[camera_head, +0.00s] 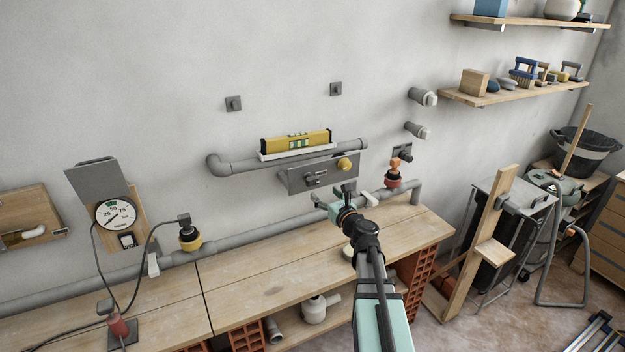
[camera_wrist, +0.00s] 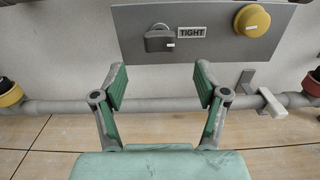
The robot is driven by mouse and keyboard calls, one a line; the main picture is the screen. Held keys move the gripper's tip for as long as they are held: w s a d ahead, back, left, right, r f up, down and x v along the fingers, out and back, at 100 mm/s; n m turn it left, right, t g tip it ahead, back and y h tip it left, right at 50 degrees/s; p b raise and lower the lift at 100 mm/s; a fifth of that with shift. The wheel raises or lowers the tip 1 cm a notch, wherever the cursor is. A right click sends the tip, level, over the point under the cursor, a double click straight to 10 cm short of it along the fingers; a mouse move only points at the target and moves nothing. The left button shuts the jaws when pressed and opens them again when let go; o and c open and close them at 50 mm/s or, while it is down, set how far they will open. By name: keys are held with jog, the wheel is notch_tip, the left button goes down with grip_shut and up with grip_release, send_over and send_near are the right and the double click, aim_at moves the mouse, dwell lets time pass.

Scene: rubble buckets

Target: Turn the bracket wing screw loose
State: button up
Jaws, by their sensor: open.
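The wing screw (camera_head: 316,179) is a dark grey winged knob on a grey metal bracket plate (camera_head: 290,182) on the wall. In the wrist view the wing screw (camera_wrist: 160,38) lies roughly level beside a label (camera_wrist: 192,32) reading "TIGHT", on the same plate (camera_wrist: 130,20). My gripper (camera_head: 334,194) is in front of and below the plate. In the wrist view my gripper (camera_wrist: 161,86) has its green-padded fingers spread and empty, with the wing screw beyond and above the gap. Nothing touches the screw.
A yellow round knob (camera_wrist: 252,20) sits right of the label. A grey pipe (camera_head: 240,163) and a yellow spirit level (camera_head: 295,141) are above the plate. A long lower pipe (camera_head: 260,235) with a white lever (camera_wrist: 272,102) runs below. The wooden bench (camera_head: 250,275) is mostly clear.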

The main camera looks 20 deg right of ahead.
aim_at(314, 182)
jog(key=w+p, duration=0.1)
jog(key=w, duration=0.4)
jog(key=w+p, duration=0.1)
jog(key=w, duration=0.3)
jog(key=shift+w+a, duration=0.2)
jog(key=shift+w, duration=0.2)
jog(key=c, duration=1.2)
